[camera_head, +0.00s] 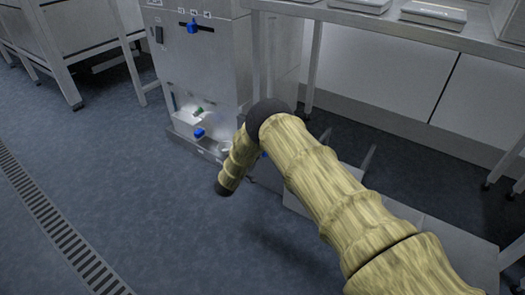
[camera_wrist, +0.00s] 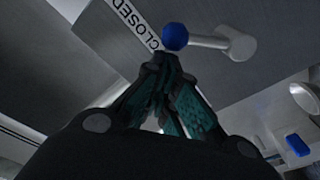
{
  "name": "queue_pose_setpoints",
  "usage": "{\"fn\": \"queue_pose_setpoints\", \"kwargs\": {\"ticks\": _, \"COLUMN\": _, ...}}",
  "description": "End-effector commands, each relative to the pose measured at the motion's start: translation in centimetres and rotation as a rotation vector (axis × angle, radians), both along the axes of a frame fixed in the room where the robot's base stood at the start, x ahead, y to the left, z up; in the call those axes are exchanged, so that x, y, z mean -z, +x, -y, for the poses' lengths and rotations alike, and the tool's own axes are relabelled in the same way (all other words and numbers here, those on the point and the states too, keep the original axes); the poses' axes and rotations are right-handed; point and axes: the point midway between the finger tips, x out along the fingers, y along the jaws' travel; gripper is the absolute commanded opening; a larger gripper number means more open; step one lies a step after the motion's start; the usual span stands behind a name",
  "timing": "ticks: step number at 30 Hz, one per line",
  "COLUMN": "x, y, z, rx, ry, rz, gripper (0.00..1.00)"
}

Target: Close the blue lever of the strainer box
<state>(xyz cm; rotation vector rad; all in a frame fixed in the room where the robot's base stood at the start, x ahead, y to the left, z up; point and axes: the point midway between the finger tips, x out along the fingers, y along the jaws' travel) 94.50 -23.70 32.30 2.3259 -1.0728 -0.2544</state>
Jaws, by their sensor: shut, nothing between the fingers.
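The blue lever shows in the wrist view as a pale arm (camera_wrist: 208,41) with a round blue knob (camera_wrist: 175,37) at its end. A strip label (camera_wrist: 136,22) reading "CLOSED" runs along the grey metal beside the knob. My gripper (camera_wrist: 164,60) is shut and empty, with its fingertips just below the knob in the picture. I cannot tell whether they touch it. In the head view my gripper is hidden behind my arm. A small blue spot (camera_head: 263,154) shows beside my arm there; I cannot tell whether it is this lever.
A steel cabinet (camera_head: 200,62) with a blue knob (camera_head: 193,27) in a slot stands behind my arm. Low on it are a green part (camera_head: 198,111) and another blue part (camera_head: 199,132). A steel table (camera_head: 380,22) with trays is at the right.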

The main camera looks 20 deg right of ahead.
Motion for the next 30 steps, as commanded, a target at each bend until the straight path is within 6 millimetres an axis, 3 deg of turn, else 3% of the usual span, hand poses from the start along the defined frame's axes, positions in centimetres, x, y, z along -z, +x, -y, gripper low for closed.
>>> {"fn": "queue_pose_setpoints", "kwargs": {"ticks": 20, "x": 0.1, "y": 0.0, "z": -0.7, "rx": -0.009, "ry": -0.001, "rz": -0.002, "gripper": 0.0}}
{"fn": "queue_pose_setpoints", "kwargs": {"ticks": 25, "x": -1.0, "y": 0.1, "z": -1.1, "rx": -0.009, "ry": -0.001, "rz": -0.001, "gripper": 0.0}}
{"fn": "queue_pose_setpoints", "kwargs": {"ticks": 30, "x": -3.4, "y": 0.3, "z": -2.1, "rx": -0.005, "ry": -0.002, "rz": 0.0, "gripper": 0.0}}
